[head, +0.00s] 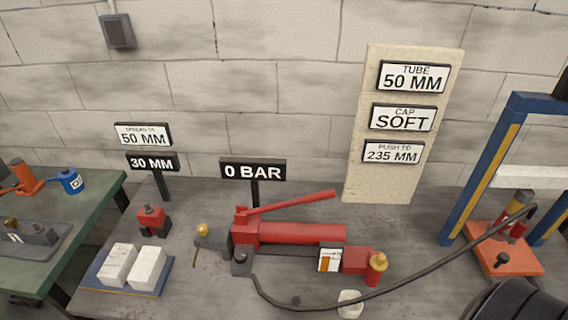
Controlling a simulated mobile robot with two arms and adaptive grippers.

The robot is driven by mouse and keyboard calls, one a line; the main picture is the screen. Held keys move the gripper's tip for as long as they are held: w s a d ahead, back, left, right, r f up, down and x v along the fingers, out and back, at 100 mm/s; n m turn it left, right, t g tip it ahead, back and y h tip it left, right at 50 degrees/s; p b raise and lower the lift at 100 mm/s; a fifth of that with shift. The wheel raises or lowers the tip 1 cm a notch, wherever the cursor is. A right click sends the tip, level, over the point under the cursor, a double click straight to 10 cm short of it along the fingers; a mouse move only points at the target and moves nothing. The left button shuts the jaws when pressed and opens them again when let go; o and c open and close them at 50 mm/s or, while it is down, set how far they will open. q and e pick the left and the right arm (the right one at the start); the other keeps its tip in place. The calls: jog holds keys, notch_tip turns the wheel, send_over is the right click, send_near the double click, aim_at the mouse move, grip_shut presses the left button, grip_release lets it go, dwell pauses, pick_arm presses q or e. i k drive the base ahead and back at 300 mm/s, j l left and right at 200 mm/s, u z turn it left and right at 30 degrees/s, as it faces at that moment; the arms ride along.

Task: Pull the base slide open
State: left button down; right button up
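No part is clearly marked as the base slide. A flat orange-red plate (505,248) lies at the foot of a blue and yellow upright frame (484,180) at the right; I cannot tell whether it is the slide. A small red cylinder with a tan top (519,218) stands on the plate, and a black knob (502,260) is near its front. A black hose (430,270) runs from there to the red hand pump (290,234).
The pump and a blue tray (152,290) with two white blocks take up the grey bench. A "0 BAR" sign (253,170) stands behind the pump. A sign board (380,180) leans at the wall. A dark rounded shape (515,302) fills the lower right corner.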

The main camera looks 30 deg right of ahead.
aim_at(498, 257)
jog(key=z, duration=2.1)
jog(key=i+l+u, duration=0.1)
jog(key=l, duration=0.2)
